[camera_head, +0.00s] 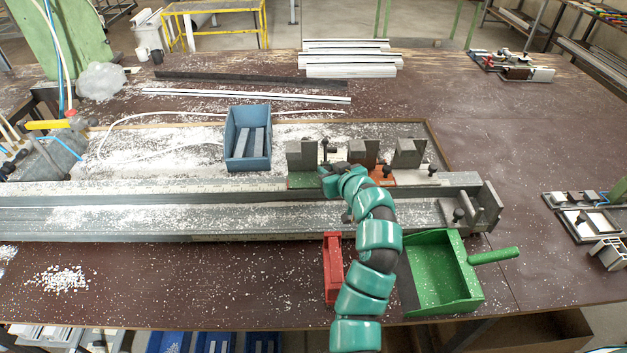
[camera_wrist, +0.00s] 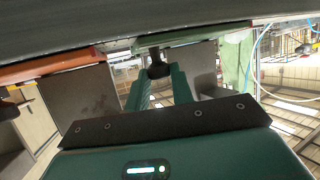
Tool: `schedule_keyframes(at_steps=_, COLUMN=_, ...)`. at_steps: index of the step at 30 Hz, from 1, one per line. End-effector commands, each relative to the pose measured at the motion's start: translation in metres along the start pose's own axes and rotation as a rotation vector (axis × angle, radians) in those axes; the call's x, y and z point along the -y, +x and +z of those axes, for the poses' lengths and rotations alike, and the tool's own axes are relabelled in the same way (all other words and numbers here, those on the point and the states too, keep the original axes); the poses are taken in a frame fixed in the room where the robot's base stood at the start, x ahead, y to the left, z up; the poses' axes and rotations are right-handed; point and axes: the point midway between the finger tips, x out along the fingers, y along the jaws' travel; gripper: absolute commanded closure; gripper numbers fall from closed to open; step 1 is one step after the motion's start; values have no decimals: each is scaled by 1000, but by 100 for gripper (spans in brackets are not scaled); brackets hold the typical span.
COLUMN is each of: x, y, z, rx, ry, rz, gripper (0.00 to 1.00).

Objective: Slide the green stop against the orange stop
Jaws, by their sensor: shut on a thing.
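The green stop (camera_head: 302,161), a grey block on a green base, stands on the rail of the bench fixture. The orange stop (camera_head: 364,153), a grey block on an orange base, stands to its right. My gripper (camera_head: 329,178) is at the green stop's right side, its fingers mostly hidden by my arm. In the wrist view my gripper (camera_wrist: 158,80) is shut on a dark knob (camera_wrist: 158,66) under the green strip (camera_wrist: 183,36). The orange strip (camera_wrist: 50,68) lies left of it, with a narrow gap apparent between the strips.
A third grey stop (camera_head: 409,152) stands right of the orange one. A blue bin (camera_head: 235,133) is behind the rail to the left. White chips litter the rail (camera_head: 130,215).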

Motion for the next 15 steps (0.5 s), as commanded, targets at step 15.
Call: schedule_keyframes(at_steps=15, x=-32, y=-14, z=5, rx=1, ry=-3, rz=6, gripper=100)
